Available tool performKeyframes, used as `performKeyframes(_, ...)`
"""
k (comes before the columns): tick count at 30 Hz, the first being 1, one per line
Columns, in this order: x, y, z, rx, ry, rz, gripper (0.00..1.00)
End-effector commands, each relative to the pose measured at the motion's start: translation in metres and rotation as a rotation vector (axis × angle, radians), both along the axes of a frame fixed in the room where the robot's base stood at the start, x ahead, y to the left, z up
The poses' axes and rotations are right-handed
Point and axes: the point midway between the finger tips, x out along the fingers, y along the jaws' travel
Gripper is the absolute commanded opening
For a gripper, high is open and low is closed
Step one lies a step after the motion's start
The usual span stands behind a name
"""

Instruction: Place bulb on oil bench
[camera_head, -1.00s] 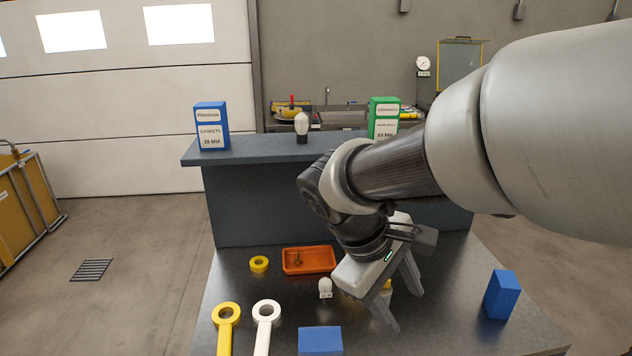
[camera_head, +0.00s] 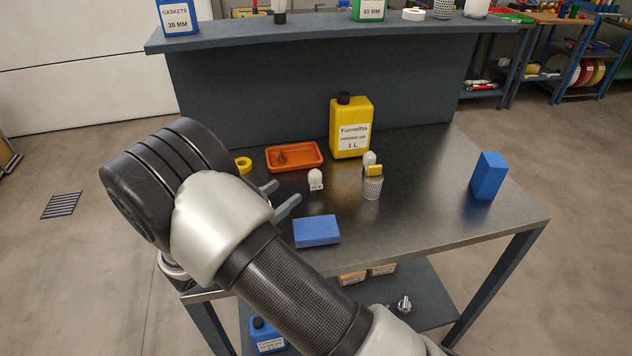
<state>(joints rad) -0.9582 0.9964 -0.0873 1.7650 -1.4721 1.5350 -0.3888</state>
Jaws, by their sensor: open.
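A small white bulb (camera_head: 316,179) stands upright on the dark metal bench (camera_head: 420,208), front of centre. Another white bulb (camera_head: 369,160) shows behind a mesh cup and a yellow piece; whether it is in the cup I cannot tell. A yellow oil can (camera_head: 351,127) with a black cap stands at the back of the bench. My gripper (camera_head: 288,191) is open over the left part of the bench. Its fingertips point right, left of the front bulb and apart from it in the picture. My wrist hides the rest of the gripper.
An orange tray (camera_head: 294,157), a yellow ring (camera_head: 243,164), the mesh cup (camera_head: 372,188), a blue block (camera_head: 317,231) and a taller blue block (camera_head: 488,176) are on the bench. A raised shelf (camera_head: 300,31) closes the back. The bench's right part is mostly clear.

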Motion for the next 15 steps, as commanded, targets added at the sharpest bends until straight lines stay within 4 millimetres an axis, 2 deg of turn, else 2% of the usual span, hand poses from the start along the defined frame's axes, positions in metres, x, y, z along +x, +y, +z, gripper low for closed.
performKeyframes(9,0.051,-0.050,0.000,0.002,-0.001,-0.007,0.49)
performKeyframes(15,0.072,-0.068,0.001,0.003,0.000,-0.004,0.49)
